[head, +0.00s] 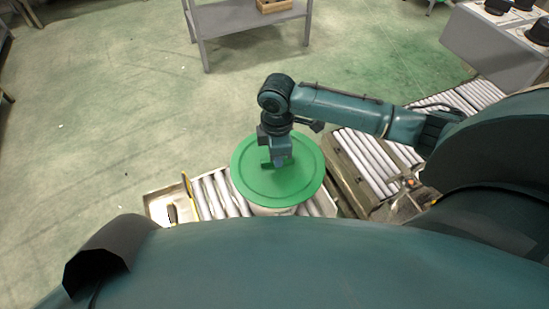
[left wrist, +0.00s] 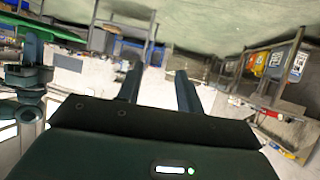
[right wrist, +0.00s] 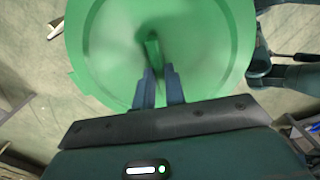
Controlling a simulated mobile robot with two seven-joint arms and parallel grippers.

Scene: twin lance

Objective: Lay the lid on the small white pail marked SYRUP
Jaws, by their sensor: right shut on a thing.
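The round green lid (head: 250,185) lies roughly level above the roller conveyor in the head view. My right gripper (head: 278,163) is over its middle, shut on the lid's upright green handle; the lid fills the top of the right wrist view (right wrist: 105,50), with the handle (right wrist: 153,50) between the fingers (right wrist: 158,78). A pale rim, likely the white pail (head: 272,211), shows just under the lid's near edge. The rest of it and any marking are hidden, and I cannot tell whether lid and pail touch. My left gripper (left wrist: 160,88) is open and empty in the left wrist view.
Conveyor rollers (head: 212,196) run beneath the lid, with a second roller section (head: 365,160) to its right. A pale tray (head: 160,208) is at the left end. A grey table (head: 245,20) stands beyond, across clear floor. My own body covers the foreground.

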